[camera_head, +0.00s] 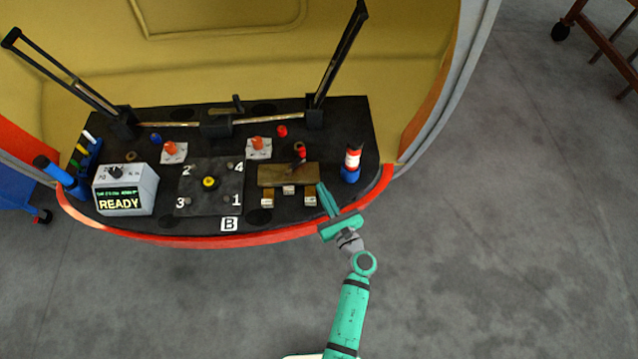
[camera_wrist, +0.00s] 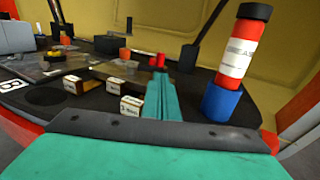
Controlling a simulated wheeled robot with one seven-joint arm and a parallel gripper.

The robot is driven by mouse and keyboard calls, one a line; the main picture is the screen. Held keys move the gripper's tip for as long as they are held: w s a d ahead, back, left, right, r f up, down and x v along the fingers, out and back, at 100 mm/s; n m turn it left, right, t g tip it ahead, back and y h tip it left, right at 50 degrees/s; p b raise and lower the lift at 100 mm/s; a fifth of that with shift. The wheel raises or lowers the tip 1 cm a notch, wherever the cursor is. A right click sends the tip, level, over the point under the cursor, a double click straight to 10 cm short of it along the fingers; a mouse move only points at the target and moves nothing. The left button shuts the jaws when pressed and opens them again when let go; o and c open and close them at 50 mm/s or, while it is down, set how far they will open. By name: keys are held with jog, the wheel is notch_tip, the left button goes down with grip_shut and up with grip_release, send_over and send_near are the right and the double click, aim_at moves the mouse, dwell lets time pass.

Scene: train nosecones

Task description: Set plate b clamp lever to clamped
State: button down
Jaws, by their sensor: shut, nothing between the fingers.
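A dark square plate (camera_head: 208,187) with corner numbers 1 to 4 and a yellow centre lies on the black deck, behind a white label B (camera_head: 229,224). Two small orange-topped fittings on pale bases stand behind it, one left (camera_head: 174,150) and one right (camera_head: 257,147). A red-knobbed piece (camera_head: 281,131) stands farther back; I cannot tell which piece is the plate B clamp lever. My green gripper (camera_head: 328,198) is shut and empty over the deck's right front edge, right of the plate. In the wrist view its closed fingers (camera_wrist: 161,98) point forward, touching nothing visible.
A brown block (camera_head: 287,175) with small labelled boxes before it lies left of my gripper. A red-and-white tube (camera_head: 352,157) in a blue holder stands close right. A READY display box (camera_head: 119,202) is far left. Two black arms rise at the back.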

aim_at(303, 154)
jog(key=x, duration=1.2)
jog(key=shift+w+a, duration=0.1)
jog(key=shift+w, duration=0.05)
